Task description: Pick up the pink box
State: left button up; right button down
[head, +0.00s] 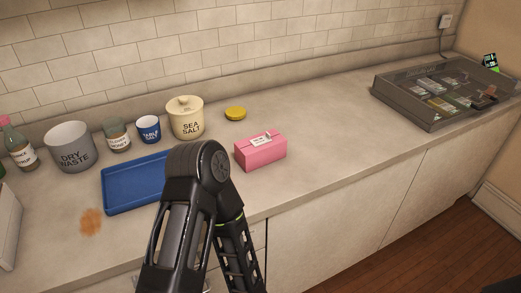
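The pink box (260,152) sits on the countertop right of the picture's middle, near the counter's front edge, with a small white label on its top. One of my arms rises from the bottom of the head view, bent at a dark joint just left of the box. The arm appears apart from the box. No gripper fingers show in this view, so neither of my grippers is seen. Nothing is seen holding the box.
A blue tray (118,197) lies left of my arm, partly hidden. A sea salt jar (186,122), yellow lid (235,113), blue cup (148,128) and dry waste bin (70,147) stand behind. A grey case (400,107) is at right. Counter between box and case is clear.

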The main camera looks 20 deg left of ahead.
aim_at(250, 158)
jog(key=u, duration=1.8)
jog(key=k+l+z, duration=0.1)
jog(key=l+z, duration=0.25)
jog(key=l, duration=0.8)
jog(key=l+z, duration=0.35)
jog(key=l, duration=0.75)
jog(key=i, duration=0.05)
